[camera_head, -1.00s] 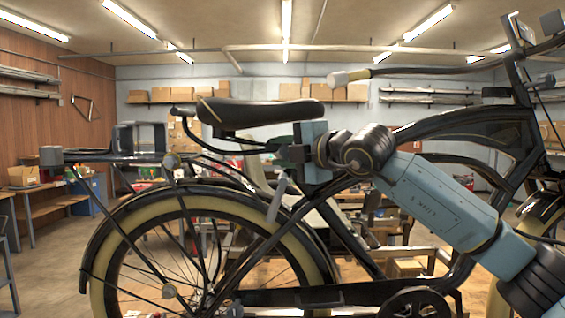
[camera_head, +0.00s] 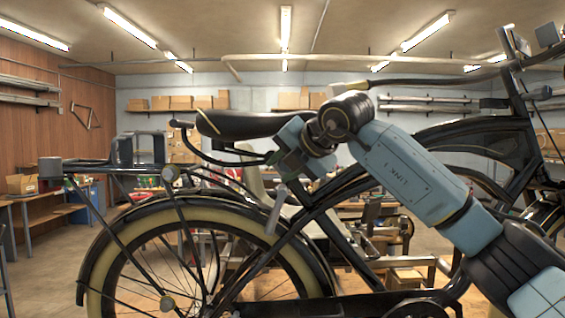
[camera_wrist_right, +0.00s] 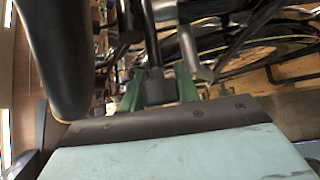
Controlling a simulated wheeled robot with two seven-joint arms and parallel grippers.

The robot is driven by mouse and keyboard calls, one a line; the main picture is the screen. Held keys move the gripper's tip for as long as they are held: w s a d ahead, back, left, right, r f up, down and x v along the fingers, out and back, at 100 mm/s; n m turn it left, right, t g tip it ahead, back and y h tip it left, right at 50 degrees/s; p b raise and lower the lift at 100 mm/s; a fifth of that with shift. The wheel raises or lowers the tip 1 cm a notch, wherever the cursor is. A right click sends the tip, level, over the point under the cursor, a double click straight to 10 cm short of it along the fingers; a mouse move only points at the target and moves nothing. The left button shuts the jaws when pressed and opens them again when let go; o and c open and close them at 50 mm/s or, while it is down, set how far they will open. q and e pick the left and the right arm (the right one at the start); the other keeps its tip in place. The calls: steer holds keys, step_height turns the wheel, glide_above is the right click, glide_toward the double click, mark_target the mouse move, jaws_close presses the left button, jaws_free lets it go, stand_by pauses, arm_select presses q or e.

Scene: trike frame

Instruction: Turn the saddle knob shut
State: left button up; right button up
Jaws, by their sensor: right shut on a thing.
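The black saddle (camera_head: 245,122) sits at the top of the dark cycle frame in the head view, its front hidden behind my right wrist. It also fills the left of the right wrist view (camera_wrist_right: 62,55). My right gripper (camera_head: 272,160) is below the saddle, tilted, beside the seat tube area. In the right wrist view its two green fingers (camera_wrist_right: 158,92) stand either side of a dark block, which appears to be the saddle knob (camera_wrist_right: 155,86), and are shut on it. In the head view the knob is hidden by the gripper. My left gripper is out of view.
A grey bar (camera_head: 276,209) hangs close below the gripper and also shows right of the fingers in the wrist view (camera_wrist_right: 198,62). The rear wheel (camera_head: 110,266) and fender lie below. The rear rack (camera_head: 100,166) extends left.

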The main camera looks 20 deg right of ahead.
steer(key=shift+f, duration=0.1)
stand_by(0.3)
steer(key=o, duration=1)
steer(key=shift+c, duration=0.2)
steer(key=b+v, duration=0.3)
steer(key=v, duration=1)
steer(key=shift+s+r, duration=0.2)
steer(key=shift+r, duration=0.05)
steer(key=shift+a, duration=0.1)
